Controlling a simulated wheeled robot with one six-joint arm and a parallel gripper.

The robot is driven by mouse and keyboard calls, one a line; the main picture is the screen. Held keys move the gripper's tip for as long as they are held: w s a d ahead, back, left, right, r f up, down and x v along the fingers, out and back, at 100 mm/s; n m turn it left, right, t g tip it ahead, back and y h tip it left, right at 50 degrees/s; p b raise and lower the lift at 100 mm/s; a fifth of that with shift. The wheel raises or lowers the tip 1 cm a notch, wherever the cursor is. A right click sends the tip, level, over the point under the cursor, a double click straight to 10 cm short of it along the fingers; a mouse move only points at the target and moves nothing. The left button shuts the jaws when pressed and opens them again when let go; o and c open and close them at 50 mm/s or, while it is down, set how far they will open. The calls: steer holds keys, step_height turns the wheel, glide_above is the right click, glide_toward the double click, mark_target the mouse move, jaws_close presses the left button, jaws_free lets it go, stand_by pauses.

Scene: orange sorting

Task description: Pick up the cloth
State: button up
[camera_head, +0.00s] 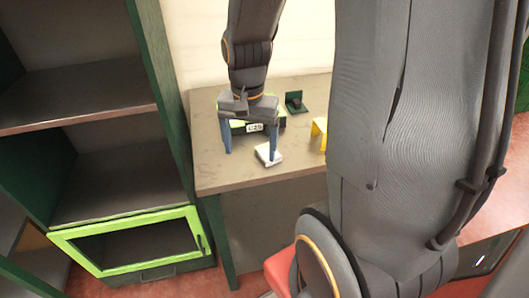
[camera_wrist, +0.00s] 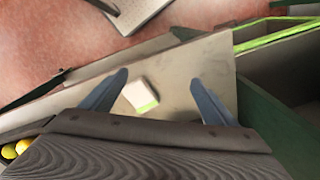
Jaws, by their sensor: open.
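A small white folded piece, which looks like the cloth (camera_head: 268,153), lies on the table near its front edge. In the wrist view the cloth (camera_wrist: 139,92) shows a bright green band along one side. My gripper (camera_head: 250,147) is open and points down over the table, with its blue fingers spread apart. In the wrist view the cloth lies between the two fingers of my gripper (camera_wrist: 159,77), closer to the left one. Nothing is held. Whether the fingertips touch the table cannot be told.
The table (camera_head: 222,180) has a clock with a digital display (camera_head: 255,127) behind my gripper, a small dark green object (camera_head: 295,101) and a yellow object (camera_head: 319,132) to the right. A shelf cabinet with a green-framed door (camera_head: 130,216) stands left. Yellow round things (camera_wrist: 15,149) show at lower left.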

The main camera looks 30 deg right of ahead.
mark_target(268, 151)
steer(key=w+d+m, duration=0.1)
steer(key=d+m, duration=0.1)
steer(key=m, duration=0.1)
steer(key=w+d+r+m+p, duration=0.1)
steer(key=d+m, duration=0.2)
steer(key=w+d+r+m, duration=0.1)
steer(key=d+m, duration=0.1)
steer(key=m, duration=0.1)
steer(key=shift+w+d+m, duration=0.15)
steer(key=shift+d+m, duration=0.05)
steer(key=shift+m, duration=0.1)
steer(key=shift+d+f, duration=0.1)
steer(key=shift+f, duration=0.1)
steer(key=shift+f+p, duration=0.3)
steer(key=shift+f, duration=0.1)
steer(key=shift+f+p, duration=0.95)
steer(key=shift+f, duration=2.4)
steer(key=c, duration=1.1)
steer(key=shift+r, duration=0.1)
steer(key=shift+c, duration=0.2)
step_height(268, 151, up, 10)
steer(key=b, duration=0.1)
steer(key=shift+b, duration=0.4)
